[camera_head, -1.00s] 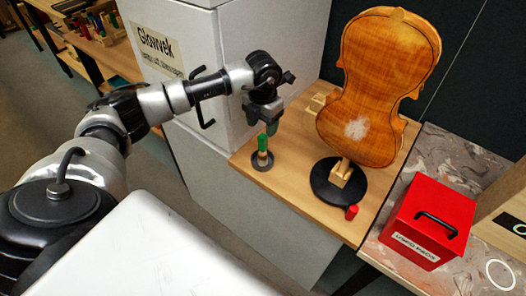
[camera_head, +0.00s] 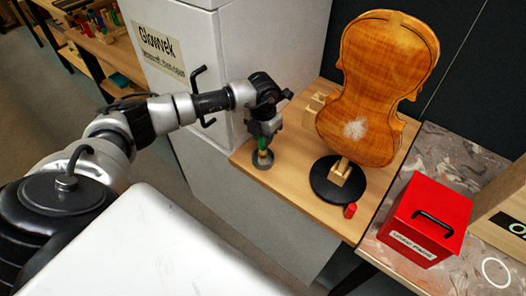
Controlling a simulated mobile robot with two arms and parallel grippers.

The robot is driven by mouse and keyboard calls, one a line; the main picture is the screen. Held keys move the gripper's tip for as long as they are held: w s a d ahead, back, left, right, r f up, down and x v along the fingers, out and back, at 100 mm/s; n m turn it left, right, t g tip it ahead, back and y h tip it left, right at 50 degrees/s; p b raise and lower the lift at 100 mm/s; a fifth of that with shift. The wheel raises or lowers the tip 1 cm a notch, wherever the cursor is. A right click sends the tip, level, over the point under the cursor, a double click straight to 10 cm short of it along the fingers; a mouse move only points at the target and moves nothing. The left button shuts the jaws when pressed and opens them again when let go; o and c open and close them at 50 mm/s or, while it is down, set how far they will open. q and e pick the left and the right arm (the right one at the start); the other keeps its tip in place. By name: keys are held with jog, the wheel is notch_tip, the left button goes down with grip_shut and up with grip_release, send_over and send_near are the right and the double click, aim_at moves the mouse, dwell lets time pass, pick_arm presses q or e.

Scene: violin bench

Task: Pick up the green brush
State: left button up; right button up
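The green brush (camera_head: 262,144) stands upright in a small round dark holder (camera_head: 262,161) near the left corner of the wooden bench. Its green handle points up, and its upper end is partly hidden by my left gripper (camera_head: 263,136). The gripper points down over the handle, with its fingers at the handle's upper part. Whether the fingers are apart or pressed on the handle is too small to tell. My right gripper is not in view.
A violin body (camera_head: 375,85) stands on a round black base (camera_head: 325,188) to the right. A small red object (camera_head: 350,210) lies beside it. A red box (camera_head: 428,215) with a black handle is further right. A white cabinet (camera_head: 215,60) stands close behind my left arm.

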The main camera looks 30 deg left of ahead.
pick_arm(q)
jog(key=shift+c, duration=0.6)
